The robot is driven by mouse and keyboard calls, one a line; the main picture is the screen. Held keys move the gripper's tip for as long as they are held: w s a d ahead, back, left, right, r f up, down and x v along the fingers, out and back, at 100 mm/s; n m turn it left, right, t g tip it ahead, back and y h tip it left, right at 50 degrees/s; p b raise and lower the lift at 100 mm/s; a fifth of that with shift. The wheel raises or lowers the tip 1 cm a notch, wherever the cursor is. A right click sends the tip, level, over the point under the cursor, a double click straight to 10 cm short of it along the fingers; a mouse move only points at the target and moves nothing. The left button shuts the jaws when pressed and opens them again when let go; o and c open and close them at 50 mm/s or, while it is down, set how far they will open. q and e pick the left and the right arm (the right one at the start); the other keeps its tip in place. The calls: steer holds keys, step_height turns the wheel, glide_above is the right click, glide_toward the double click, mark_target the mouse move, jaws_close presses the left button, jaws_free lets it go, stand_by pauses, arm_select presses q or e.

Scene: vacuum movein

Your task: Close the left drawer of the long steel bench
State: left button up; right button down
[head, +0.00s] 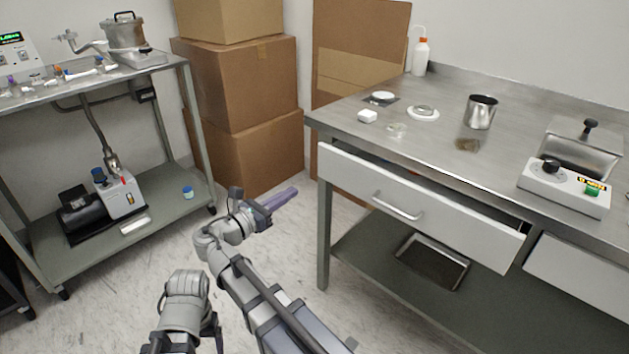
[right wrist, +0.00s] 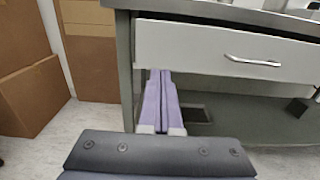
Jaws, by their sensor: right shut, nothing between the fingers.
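The left drawer (head: 350,180) of the long steel bench (head: 415,135) has a white front and a bar handle (head: 398,208). It stands partly open, its front out past the bench edge and the right drawer. My right gripper (head: 293,192) is shut and empty, left of the drawer and apart from it in the head view. In the right wrist view, its purple fingers (right wrist: 160,73) lie together, their tips just below the left part of the drawer front (right wrist: 190,48) in the picture. The handle (right wrist: 252,61) is to their right. My left gripper is not in view.
The right drawer (head: 580,278) looks shut. Cardboard boxes (head: 240,80) and a cart (head: 170,210) stand left. Floor before the bench is clear.

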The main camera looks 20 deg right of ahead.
mark_target(332, 166)
steer(key=x, duration=1.4)
steer(key=x, duration=0.4)
steer(key=shift+d, duration=0.25)
steer(key=shift+w+d, duration=0.2)
steer(key=shift+d, duration=0.15)
steer(key=shift+r, duration=0.1)
